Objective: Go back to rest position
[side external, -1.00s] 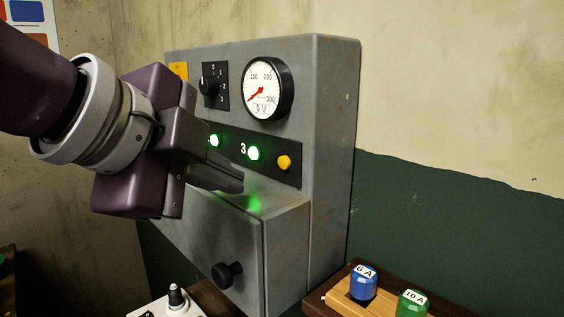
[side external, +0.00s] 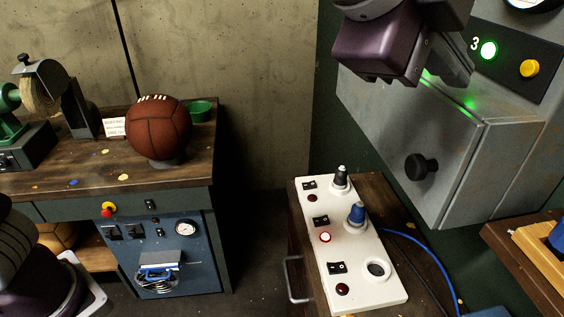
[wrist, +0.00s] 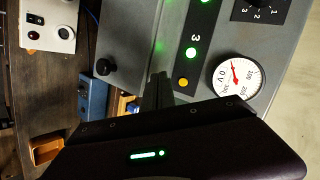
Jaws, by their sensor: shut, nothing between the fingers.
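My purple gripper (side external: 455,70) is at the upper right of the side view, in front of the grey metal cabinet (side external: 415,120). Its dark fingers are together and hold nothing. They are just below the panel with the number 3, a lit green lamp (side external: 489,50) and a yellow button (side external: 530,68). In the wrist view the shut fingers (wrist: 158,92) point at the cabinet. Whether the fingers touch the cabinet is unclear.
A white switch box (side external: 350,245) with knobs and a red lamp stands below. A black knob (side external: 422,167) sticks out from the cabinet. A wooden bench (side external: 60,180) at left carries a brown leather ball (side external: 158,128). A wooden fuse rack (side external: 535,245) is at right.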

